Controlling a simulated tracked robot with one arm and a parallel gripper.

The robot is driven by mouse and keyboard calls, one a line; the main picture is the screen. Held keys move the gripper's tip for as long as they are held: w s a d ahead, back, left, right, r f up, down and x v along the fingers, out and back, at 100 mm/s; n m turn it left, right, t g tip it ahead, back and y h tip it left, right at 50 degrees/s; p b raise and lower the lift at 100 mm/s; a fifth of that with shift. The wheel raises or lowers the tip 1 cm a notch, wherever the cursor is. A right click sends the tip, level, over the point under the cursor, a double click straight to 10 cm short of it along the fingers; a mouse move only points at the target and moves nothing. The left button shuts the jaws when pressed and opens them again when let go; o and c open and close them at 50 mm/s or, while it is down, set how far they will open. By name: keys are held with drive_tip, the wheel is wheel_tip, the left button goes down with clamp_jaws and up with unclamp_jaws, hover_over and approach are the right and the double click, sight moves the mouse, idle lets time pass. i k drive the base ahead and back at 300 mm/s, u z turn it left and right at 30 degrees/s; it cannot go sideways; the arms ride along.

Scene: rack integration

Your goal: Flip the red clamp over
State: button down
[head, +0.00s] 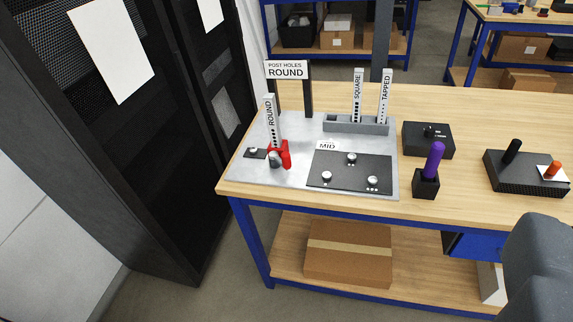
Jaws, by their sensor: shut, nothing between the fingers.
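The red clamp (286,155) is on the left part of the grey plate (300,130) on the workbench. It is small in view, at the foot of the upright post labelled ROUND (270,120). A dark grey rounded part shows at its front left. I cannot tell whether the clamp is fastened to the post or only beside it. The fingers of my gripper are not in view. A dark grey rounded part of my own arm fills the lower right corner, well apart from the clamp.
A black panel (340,178) with silver knobs lies right of the clamp. Posts labelled SQUARE (358,95) and TAPPED (385,97) stand in a grey holder (345,125). A purple-handled tool (435,160) stands farther right. A black rack cabinet (130,150) borders the bench's left.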

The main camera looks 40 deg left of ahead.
sight(285, 162)
drive_tip(key=i, duration=0.9)
drive_tip(key=u, duration=0.05)
